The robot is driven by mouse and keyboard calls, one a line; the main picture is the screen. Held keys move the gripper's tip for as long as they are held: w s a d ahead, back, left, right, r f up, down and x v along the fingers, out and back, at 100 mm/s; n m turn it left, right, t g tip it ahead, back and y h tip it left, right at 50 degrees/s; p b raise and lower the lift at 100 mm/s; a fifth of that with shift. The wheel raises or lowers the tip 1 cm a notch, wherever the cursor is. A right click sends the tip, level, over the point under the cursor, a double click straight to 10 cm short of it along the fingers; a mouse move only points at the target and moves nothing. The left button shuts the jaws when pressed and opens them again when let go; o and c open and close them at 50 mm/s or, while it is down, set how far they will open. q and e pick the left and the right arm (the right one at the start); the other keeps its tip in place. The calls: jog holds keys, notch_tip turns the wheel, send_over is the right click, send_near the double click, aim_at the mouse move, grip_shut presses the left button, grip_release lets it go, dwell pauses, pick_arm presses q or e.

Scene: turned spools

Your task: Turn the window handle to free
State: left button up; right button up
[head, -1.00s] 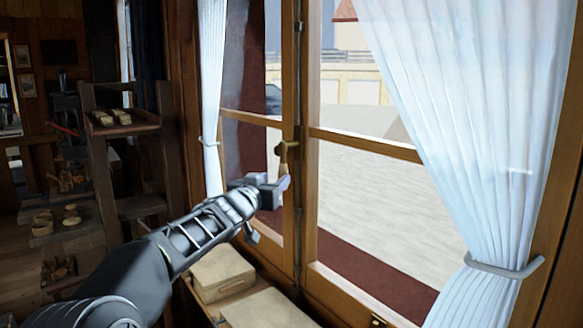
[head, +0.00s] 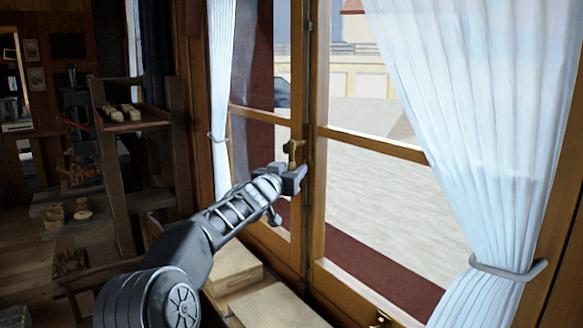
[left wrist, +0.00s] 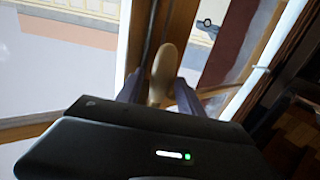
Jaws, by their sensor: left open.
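The brass window handle (head: 293,149) sits on the middle stile of the wooden window in the head view; its lower part is hidden behind my gripper. My left gripper (head: 301,173) is open, right at the handle. In the left wrist view the handle's rounded grip (left wrist: 162,72) shows between the two fingers of my left gripper (left wrist: 158,92), with a finger on each side. I cannot tell whether either finger touches it. The window (head: 312,215) looks closed. My right gripper is not in view.
White curtains hang on both sides, the right one (head: 485,140) tied back. Pale wooden boxes (head: 275,305) lie below the window. A dark wooden shelf rack (head: 115,165) with small turned pieces stands at the left.

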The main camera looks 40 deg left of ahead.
pick_arm(q)
jog(key=shift+c, duration=0.5)
grip_shut()
dwell(1.0)
